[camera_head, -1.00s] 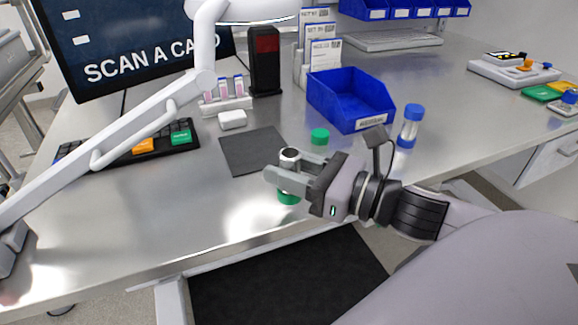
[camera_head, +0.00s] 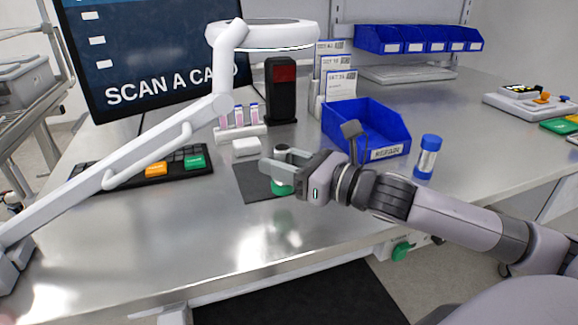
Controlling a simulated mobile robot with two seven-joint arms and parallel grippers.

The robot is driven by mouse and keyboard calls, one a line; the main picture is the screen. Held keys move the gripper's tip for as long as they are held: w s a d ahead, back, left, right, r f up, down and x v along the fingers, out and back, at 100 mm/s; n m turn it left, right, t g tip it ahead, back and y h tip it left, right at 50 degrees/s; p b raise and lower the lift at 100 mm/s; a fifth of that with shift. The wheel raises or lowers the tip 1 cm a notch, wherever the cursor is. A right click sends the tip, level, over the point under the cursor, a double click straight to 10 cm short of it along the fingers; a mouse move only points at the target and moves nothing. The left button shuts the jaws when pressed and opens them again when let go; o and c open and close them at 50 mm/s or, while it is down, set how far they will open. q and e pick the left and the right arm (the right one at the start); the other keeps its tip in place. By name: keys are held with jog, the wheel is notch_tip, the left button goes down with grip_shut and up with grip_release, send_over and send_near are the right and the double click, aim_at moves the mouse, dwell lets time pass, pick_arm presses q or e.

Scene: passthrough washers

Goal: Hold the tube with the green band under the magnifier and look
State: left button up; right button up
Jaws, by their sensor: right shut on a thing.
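My right gripper (camera_head: 284,168) is shut on an upright tube, with its dark top showing above the fingers and its green band (camera_head: 282,188) below them. Gripper and tube are over the dark mat (camera_head: 250,184); the fingers hide the tube's middle. The magnifier (camera_head: 262,36) is a white ring on a jointed white arm from the left. Its ring is higher and farther back than the tube, which is not under it in the picture. My left gripper is not in view.
A blue-capped tube (camera_head: 428,157) stands on the bench right of the blue bin (camera_head: 370,125). A rack of pink tubes (camera_head: 240,131), a white box (camera_head: 246,147), a black card reader (camera_head: 281,92) and a keyboard (camera_head: 180,166) stand behind or left. Bench front left is clear.

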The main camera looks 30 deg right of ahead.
jog(key=w+p, duration=0.1)
jog(key=w, duration=0.1)
jog(key=w+d+p, duration=0.1)
jog(key=w, duration=0.1)
jog(key=w+p, duration=0.1)
jog(key=w, duration=0.2)
jog(key=shift+d+r+p, duration=0.25)
jog(key=shift+d+p, duration=0.05)
jog(key=shift+d, duration=0.05)
jog(key=shift+w+d+f+p, duration=0.1)
jog(key=shift+w+d+p, duration=0.1)
jog(key=shift+w, duration=0.4)
jog(key=shift+w+d+f+p, duration=0.1)
jog(key=shift+w+p, duration=0.1)
jog(key=shift+w, duration=0.35)
